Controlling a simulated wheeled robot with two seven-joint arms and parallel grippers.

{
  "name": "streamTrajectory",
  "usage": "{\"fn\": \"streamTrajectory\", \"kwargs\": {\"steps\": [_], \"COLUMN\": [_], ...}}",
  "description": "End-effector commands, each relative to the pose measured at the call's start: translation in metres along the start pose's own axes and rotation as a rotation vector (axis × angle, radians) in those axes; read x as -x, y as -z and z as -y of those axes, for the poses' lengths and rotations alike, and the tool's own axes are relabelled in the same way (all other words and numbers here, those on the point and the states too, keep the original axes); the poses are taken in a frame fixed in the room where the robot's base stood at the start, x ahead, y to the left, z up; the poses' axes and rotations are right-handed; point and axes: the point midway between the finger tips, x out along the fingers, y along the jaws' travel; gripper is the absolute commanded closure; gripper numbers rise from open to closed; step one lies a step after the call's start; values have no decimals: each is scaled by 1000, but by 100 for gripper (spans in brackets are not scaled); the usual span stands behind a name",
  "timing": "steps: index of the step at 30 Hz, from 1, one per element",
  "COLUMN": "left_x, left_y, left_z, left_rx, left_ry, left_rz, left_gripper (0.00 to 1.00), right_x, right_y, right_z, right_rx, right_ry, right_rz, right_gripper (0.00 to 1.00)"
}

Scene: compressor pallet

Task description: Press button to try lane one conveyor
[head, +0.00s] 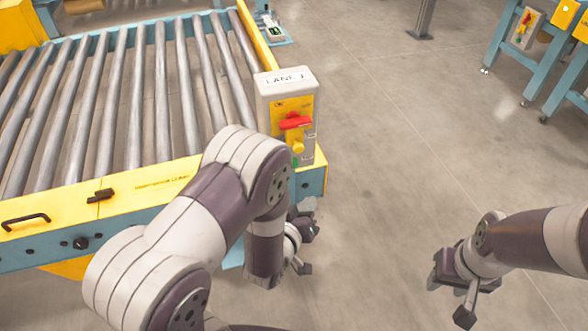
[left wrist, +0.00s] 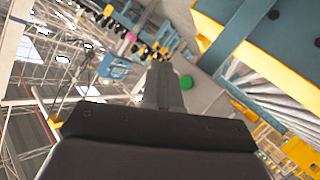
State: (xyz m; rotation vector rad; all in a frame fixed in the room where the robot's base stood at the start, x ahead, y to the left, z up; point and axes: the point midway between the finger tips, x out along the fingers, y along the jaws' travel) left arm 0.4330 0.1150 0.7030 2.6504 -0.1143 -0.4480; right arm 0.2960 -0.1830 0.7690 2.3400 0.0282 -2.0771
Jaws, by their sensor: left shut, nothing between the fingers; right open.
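A control box (head: 287,95) with a "LANE" label, its number hard to read, stands at the front right corner of the roller conveyor (head: 130,100). Its yellow face carries a red switch (head: 294,121) and a yellow knob (head: 298,146). A green button low on the box is mostly hidden by my left arm in the head view; a green round spot (left wrist: 186,82) shows beside the fingers in the left wrist view. My left gripper (head: 304,240) is shut and empty, below and in front of the box; its fingers (left wrist: 163,88) are together. My right gripper (head: 452,299) is open and empty, away to the right.
The conveyor's yellow and blue front rail (head: 130,190) has a black handle (head: 25,221) and a latch. Another blue stand with a control box (head: 525,28) is at the upper right. A grey post (head: 423,18) stands at the back. The floor (head: 400,130) between is clear.

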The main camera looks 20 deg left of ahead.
Motion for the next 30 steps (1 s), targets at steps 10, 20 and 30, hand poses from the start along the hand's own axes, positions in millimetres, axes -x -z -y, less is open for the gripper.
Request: {"fn": "streamTrajectory", "kwargs": {"steps": [10,20,30], "left_x": [-19,-51,-62], "left_y": [14,36,45], "left_z": [15,38,45], "left_rx": [2,0,-2], "left_ry": [5,2,1], "left_rz": [-3,0,2], "left_gripper": [100,100,100], "right_x": [-4,-11,-12], "right_y": [-1,-2,-2], "right_z": [0,0,0], "right_rx": [0,0,0], "right_ry": [0,0,0], "right_rz": [0,1,1], "right_gripper": [57,57,57]}}
